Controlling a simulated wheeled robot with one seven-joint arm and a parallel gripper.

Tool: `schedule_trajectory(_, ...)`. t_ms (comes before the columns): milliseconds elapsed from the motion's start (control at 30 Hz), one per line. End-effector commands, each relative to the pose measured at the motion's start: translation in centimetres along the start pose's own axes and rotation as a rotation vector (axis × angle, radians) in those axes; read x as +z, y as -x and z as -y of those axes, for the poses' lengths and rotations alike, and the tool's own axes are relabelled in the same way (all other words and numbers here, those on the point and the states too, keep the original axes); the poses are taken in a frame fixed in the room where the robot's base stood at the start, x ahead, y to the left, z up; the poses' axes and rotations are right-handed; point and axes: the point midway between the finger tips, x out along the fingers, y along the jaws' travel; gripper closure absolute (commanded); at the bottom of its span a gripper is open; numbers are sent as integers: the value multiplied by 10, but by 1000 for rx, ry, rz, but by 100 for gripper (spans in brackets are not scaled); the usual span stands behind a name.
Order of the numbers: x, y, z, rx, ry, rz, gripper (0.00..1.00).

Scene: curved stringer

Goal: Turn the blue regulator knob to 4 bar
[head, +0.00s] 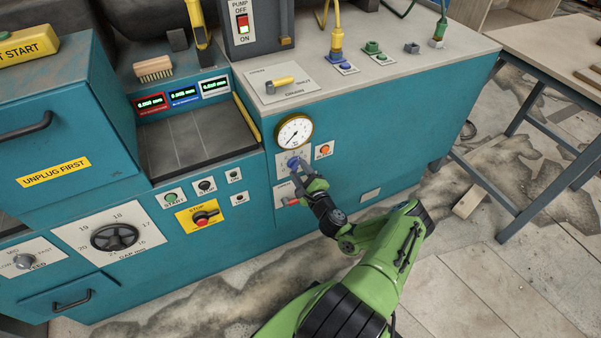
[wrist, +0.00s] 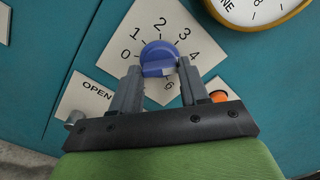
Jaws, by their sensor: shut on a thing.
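The blue regulator knob (wrist: 158,50) sits on a white square plate (wrist: 128,36) marked with numbers from 0 round to 6. The 0 to 4 and 6 show in the wrist view; the 5 is hidden behind a finger. My gripper (wrist: 159,68) is shut on the knob, one finger on each side. I cannot tell clearly which number the knob points to. In the head view the knob (head: 292,162) is partly covered by my gripper (head: 301,165). A round brass-rimmed gauge (head: 294,131) is just above it; its reading is too small to tell.
An orange button (wrist: 219,96) is close to the right finger. An OPEN plate (wrist: 91,95) with a lever is at lower left. A yellow-handled drain lever (head: 281,82) is on top of the teal machine. A table (head: 545,55) stands at the right.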

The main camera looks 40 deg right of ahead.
Motion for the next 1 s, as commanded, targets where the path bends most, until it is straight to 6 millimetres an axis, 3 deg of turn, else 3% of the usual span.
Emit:
schedule_trajectory(533, -1, 1, -2, 6, -24, -3, 86)
schedule_trajectory(567, -1, 1, -2, 6, -24, -3, 52)
schedule_trajectory(700, -1, 1, -2, 4, -24, -2, 31)
schedule_trajectory(1000, 0, 0, -1, 2, -24, 0, 30)
